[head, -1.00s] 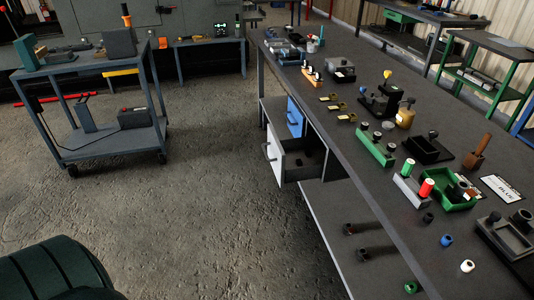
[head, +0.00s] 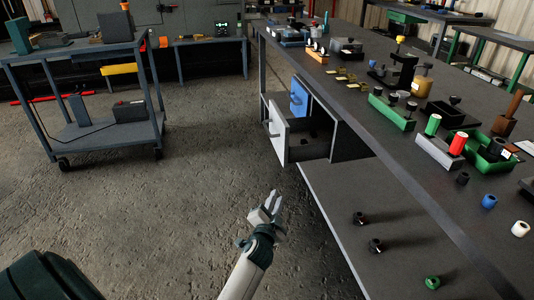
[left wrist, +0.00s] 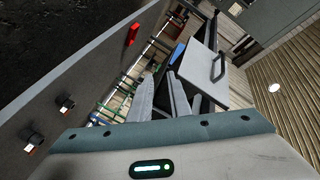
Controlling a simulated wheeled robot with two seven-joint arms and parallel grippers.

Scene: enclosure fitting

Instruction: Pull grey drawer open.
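The grey drawer (head: 279,139) under the long bench stands partly pulled out, with its dark inside showing behind the light grey front. Its handle (head: 269,138) is on the front's left side. In the left wrist view the grey front (left wrist: 203,76) and its dark handle (left wrist: 218,67) appear beyond my fingers. My left gripper (head: 272,199) is in front of and below the drawer, apart from the handle. Its fingers (left wrist: 161,92) are apart and hold nothing. My right gripper is not in view.
A blue drawer (head: 298,97) sits beside the grey one. The bench top (head: 400,140) carries many fittings. The lower shelf (head: 335,215) holds several small rings. A grey cart (head: 95,138) stands at left. The floor between is clear.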

